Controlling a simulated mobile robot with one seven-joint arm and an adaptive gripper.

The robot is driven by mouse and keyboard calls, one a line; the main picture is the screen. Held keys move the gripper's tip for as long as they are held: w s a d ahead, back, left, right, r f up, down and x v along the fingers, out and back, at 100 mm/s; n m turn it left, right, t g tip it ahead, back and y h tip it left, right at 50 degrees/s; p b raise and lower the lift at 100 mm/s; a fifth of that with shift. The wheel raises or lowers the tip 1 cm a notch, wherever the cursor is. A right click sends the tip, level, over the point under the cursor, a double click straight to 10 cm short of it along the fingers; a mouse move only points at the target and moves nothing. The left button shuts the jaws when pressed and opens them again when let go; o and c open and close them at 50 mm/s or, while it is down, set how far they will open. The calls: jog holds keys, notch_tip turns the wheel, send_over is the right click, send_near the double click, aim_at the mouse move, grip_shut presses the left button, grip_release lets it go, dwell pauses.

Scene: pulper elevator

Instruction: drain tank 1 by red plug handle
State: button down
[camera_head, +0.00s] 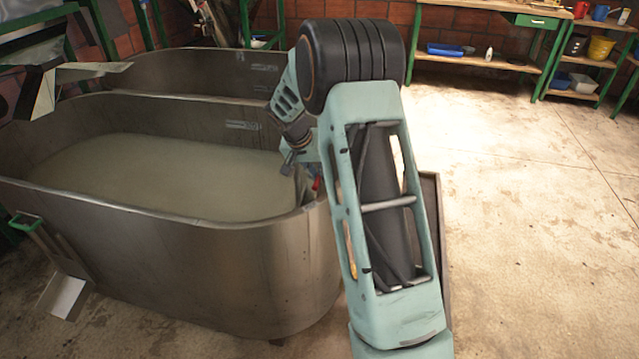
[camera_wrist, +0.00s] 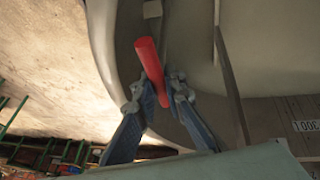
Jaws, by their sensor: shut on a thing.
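The red plug handle (camera_wrist: 152,70) is a red rod between the two blue fingers of my gripper (camera_wrist: 155,95) in the wrist view. My gripper is shut on it. In the head view, a small bit of red (camera_head: 316,184) shows behind my arm, at the right end of the near metal tank (camera_head: 190,265). My arm hides most of the gripper there. The near tank holds greyish, cloudy liquid (camera_head: 170,175). Its wall also shows in the wrist view (camera_wrist: 110,45). The plug itself cannot be made out.
A second metal tank (camera_head: 200,62) stands behind the near one. A green-handled metal part (camera_head: 55,250) is at the near tank's left front. Green-framed shelves (camera_head: 485,62) with containers line the back wall. The floor (camera_head: 540,200) at the right is clear.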

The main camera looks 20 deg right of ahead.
notch_tip(320, 180, up, 5)
jog(key=shift+w+p, duration=0.1)
jog(key=shift+p, duration=0.5)
jog(key=c, duration=2.3)
grip_release()
jog(key=shift+o, duration=0.2)
jog(key=shift+f, duration=0.1)
jog(key=v, duration=1.2)
